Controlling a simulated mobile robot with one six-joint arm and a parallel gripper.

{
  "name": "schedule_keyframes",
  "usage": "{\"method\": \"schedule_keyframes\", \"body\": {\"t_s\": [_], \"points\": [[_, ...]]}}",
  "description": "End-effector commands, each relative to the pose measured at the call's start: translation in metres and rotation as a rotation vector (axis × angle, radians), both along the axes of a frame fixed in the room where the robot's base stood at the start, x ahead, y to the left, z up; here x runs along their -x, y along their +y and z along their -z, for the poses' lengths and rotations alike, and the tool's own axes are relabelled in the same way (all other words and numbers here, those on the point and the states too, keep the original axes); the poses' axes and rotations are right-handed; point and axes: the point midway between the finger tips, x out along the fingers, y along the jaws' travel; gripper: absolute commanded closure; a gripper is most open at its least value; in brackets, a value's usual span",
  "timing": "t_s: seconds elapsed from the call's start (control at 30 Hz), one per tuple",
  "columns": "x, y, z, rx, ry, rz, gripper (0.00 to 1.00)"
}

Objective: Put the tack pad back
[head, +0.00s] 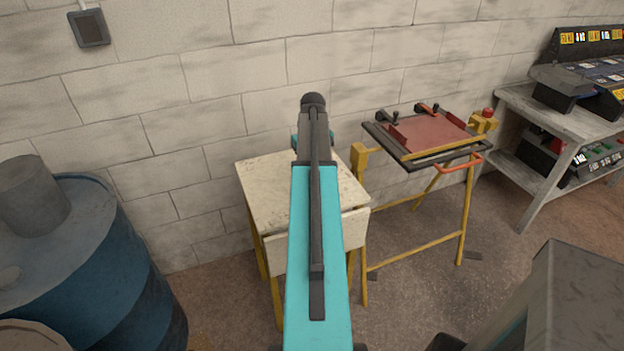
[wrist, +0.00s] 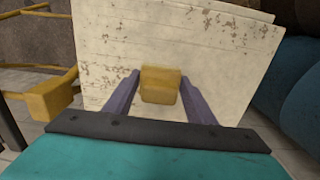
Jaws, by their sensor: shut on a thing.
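My gripper (wrist: 160,88) is shut on a small yellow block (wrist: 159,80), which I take to be the tack pad. The block sits between the two purple-grey fingers in the wrist view. Behind it in that view is the worn cream top of a small table (wrist: 225,40). I cannot tell whether the block touches the table. In the head view my arm hides the gripper and the block. The same table shows there (head: 262,185), with yellow legs and a hanging flap, under the end of my arm.
Right of the table is a yellow-legged frame stand (head: 461,225) with a reddish panel (head: 432,132) and clamps on top. A grey bench (head: 560,118) with equipment stands far right. A blue drum (head: 95,265) is at left. A grey box-like shape (head: 575,290) fills the lower right.

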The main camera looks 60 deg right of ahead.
Motion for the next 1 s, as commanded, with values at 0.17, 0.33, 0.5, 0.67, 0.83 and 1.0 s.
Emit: {"method": "schedule_keyframes", "body": {"t_s": [0.17,0.33,0.5,0.67,0.83,1.0], "points": [[0.000,0.000,0.001,0.000,0.000,0.000,0.71],[0.001,0.000,0.009,-0.001,0.001,0.000,0.71],[0.001,0.000,0.024,-0.001,0.001,0.000,0.71],[0.001,0.000,0.033,-0.001,0.001,0.000,0.71],[0.001,0.000,0.035,0.000,0.000,0.000,0.71],[0.001,0.000,0.035,0.000,0.000,0.000,0.71]]}}
